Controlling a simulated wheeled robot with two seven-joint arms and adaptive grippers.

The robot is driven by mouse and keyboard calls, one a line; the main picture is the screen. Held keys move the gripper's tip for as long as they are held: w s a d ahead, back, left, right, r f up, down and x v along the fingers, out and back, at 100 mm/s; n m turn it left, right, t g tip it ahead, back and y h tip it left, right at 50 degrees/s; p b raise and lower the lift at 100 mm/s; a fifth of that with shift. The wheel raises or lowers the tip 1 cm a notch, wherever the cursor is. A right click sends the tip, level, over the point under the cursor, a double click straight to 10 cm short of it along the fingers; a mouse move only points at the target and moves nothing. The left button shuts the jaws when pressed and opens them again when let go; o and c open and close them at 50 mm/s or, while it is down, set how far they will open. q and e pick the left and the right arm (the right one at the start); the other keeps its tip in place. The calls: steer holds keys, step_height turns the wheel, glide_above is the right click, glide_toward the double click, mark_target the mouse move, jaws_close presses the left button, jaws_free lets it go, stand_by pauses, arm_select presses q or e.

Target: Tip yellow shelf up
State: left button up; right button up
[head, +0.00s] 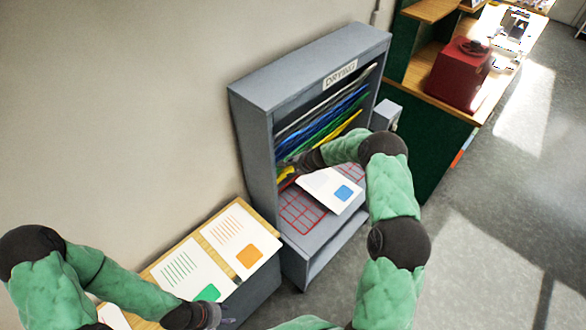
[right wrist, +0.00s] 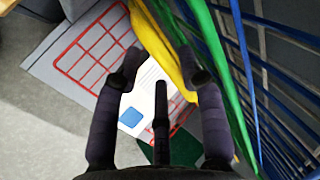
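The yellow shelf (head: 346,125) is in the grey drying rack (head: 258,97), below the green shelf (head: 335,118). It slants like the shelves above it. In the right wrist view the yellow shelf (right wrist: 163,45) shows as a bent strip passing between my fingertips. My right gripper (head: 293,166) is inside the rack at the shelf's left end. Its fingers (right wrist: 163,66) stand apart, and I cannot tell whether they touch the shelf. My left gripper (head: 212,317) is low by the side table, and its fingers are too small to read.
The red grid shelf (head: 300,212) lies flat below, with a white print with a blue square (head: 330,190) over it. A side table (head: 213,222) holds several prints. A red box (head: 458,74) stands on a far counter. Floor at right is clear.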

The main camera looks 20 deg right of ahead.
stand_by(0.3)
steer(key=v, duration=1.2)
steer(key=shift+s+f, duration=0.1)
stand_by(0.3)
